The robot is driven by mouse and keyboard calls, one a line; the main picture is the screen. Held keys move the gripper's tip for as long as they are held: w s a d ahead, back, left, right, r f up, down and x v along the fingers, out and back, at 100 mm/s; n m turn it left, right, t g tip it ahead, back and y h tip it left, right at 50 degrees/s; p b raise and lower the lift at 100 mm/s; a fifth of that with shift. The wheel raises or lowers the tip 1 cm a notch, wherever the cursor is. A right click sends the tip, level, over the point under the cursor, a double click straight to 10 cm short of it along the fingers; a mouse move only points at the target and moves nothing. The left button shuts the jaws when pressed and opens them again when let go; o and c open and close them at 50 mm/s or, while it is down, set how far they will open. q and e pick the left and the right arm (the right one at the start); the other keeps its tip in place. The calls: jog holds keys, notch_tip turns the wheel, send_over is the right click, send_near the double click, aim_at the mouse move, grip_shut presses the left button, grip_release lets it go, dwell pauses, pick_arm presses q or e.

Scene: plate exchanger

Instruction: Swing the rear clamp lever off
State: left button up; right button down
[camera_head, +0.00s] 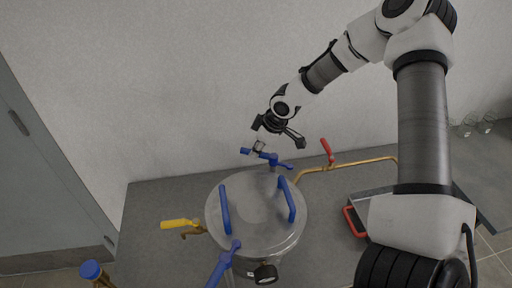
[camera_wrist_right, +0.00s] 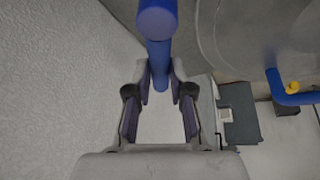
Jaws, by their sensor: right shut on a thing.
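The rear clamp lever (camera_head: 273,159) is a blue bar at the back of the round grey metal lid (camera_head: 258,212). My right gripper (camera_head: 259,147) reaches it from above and behind. In the right wrist view the lever (camera_wrist_right: 158,22) runs in from the top, and its lower part lies between the fingertips of my right gripper (camera_wrist_right: 160,82). The gripper is shut on it. The lever's pivot is hard to make out. My left gripper is not in view.
Two blue handles (camera_head: 225,209) stand on the lid. A front blue lever (camera_head: 221,267) and a black gauge (camera_head: 265,273) are at the near side. A yellow lever (camera_head: 178,223) is left, a red lever (camera_head: 327,150) right on a brass pipe. The wall (camera_head: 200,90) is close behind.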

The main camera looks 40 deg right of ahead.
aim_at(270, 157)
jog(key=shift+s+a+f, duration=0.1)
jog(key=shift+s+f, duration=0.15)
jog(key=shift+f, duration=0.05)
jog(key=c, duration=1.1)
grip_release()
jog(key=shift+o, duration=0.3)
jog(key=shift+w, duration=0.35)
jog(key=v, duration=1.2)
jog(key=shift+w, duration=0.1)
